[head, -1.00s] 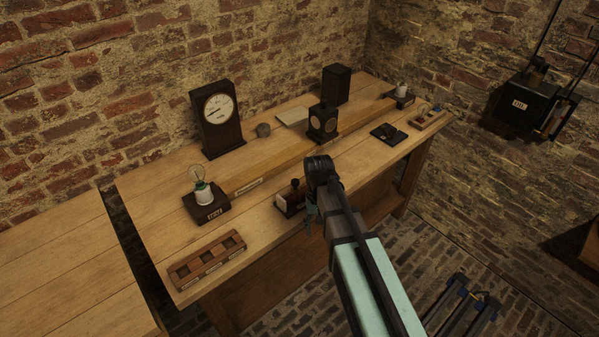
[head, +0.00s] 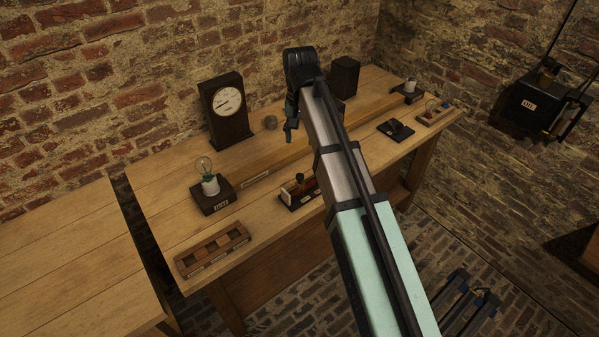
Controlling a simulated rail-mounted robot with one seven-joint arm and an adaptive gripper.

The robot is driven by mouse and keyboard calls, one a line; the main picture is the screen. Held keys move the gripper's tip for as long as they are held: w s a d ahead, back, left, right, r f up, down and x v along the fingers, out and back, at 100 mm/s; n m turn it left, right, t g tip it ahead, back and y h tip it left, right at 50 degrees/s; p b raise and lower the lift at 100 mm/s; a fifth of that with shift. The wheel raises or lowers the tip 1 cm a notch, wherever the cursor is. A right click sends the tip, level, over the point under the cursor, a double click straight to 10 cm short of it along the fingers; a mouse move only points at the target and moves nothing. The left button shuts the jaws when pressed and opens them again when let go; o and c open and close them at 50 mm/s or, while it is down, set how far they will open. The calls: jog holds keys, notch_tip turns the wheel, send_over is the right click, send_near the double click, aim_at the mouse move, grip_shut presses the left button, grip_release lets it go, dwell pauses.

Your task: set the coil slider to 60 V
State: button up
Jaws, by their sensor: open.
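The coil slider (head: 305,190) sits near the front edge of the bench, a small dark-based unit with a reddish-brown coil, a white end and a black knob (head: 299,178). The knob stands toward the left part of the coil. Its voltage marks are too small to read. The round white dial of the meter (head: 228,101) has a needle, but its value is not legible. My gripper (head: 290,133) hangs above the bench, behind and above the coil slider and apart from it. It is open and appears empty; its fingers are small and dark.
A bulb on a dark base (head: 210,196) and a compartmented wooden tray (head: 213,250) are at the left of the bench. A black box (head: 346,77) stands behind my arm. A black switch (head: 396,130) and a small tray (head: 437,113) are at the right.

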aim_at(300, 175)
notch_tip(300, 175, down, 16)
jog(key=p, duration=0.3)
jog(key=shift+r+p, duration=0.2)
jog(key=shift+p, duration=0.15)
grip_shut()
